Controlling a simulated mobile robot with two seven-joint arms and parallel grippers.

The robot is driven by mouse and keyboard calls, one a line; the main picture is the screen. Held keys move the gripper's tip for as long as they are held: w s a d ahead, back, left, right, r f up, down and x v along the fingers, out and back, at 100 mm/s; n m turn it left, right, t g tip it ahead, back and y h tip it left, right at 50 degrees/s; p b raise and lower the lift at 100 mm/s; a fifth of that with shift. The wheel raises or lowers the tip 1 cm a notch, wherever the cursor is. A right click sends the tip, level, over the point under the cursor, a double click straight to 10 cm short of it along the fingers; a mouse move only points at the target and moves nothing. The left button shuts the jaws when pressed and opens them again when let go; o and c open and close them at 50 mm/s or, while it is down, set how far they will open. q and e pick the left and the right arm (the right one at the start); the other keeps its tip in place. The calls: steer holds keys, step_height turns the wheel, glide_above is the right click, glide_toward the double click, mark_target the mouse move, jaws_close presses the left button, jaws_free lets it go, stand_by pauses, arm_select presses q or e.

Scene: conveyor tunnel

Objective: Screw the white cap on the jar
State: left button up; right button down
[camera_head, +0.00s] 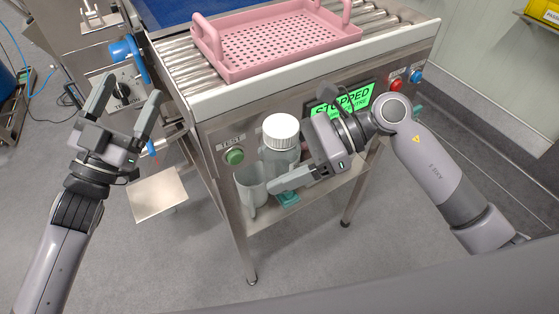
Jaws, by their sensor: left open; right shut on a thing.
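The jar (278,161) is clear and stands upright in front of the conveyor's side panel, with the white cap (281,129) on top of its mouth. I cannot tell how tightly the cap sits. My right gripper (284,163) reaches in from the right and is shut on the jar's body below the cap. One finger shows in front of the jar; the other is mostly hidden. My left gripper (122,102) is open and empty at the left, well apart from the jar, its fingers pointing up in the picture.
A pink perforated tray (285,71) sits on the conveyor rollers. The side panel holds a green TEST button (235,156), a green STOPPED display (345,101) and a red button (396,85). A small metal plate (158,194) is below my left gripper.

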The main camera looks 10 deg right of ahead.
arm_select(q)
steer(key=s+a+f+n+g+y, duration=0.1)
steer(key=s+f+n+g+y, duration=0.2)
steer(key=f, duration=0.7)
steer(key=s+a+f+n+g+y, duration=0.1)
steer(key=s+f+n+y, duration=0.3)
steer(key=f, duration=0.6)
steer(key=s+f+g+y, duration=0.2)
steer(key=s+f+g, duration=0.3)
steer(key=s+f, duration=0.8)
steer(key=shift+s+a+g+y, duration=0.3)
steer(key=shift+a+y, duration=0.1)
steer(key=shift+a, duration=0.05)
steer(key=shift+r, duration=0.1)
arm_select(e)
steer(key=shift+r, duration=0.1)
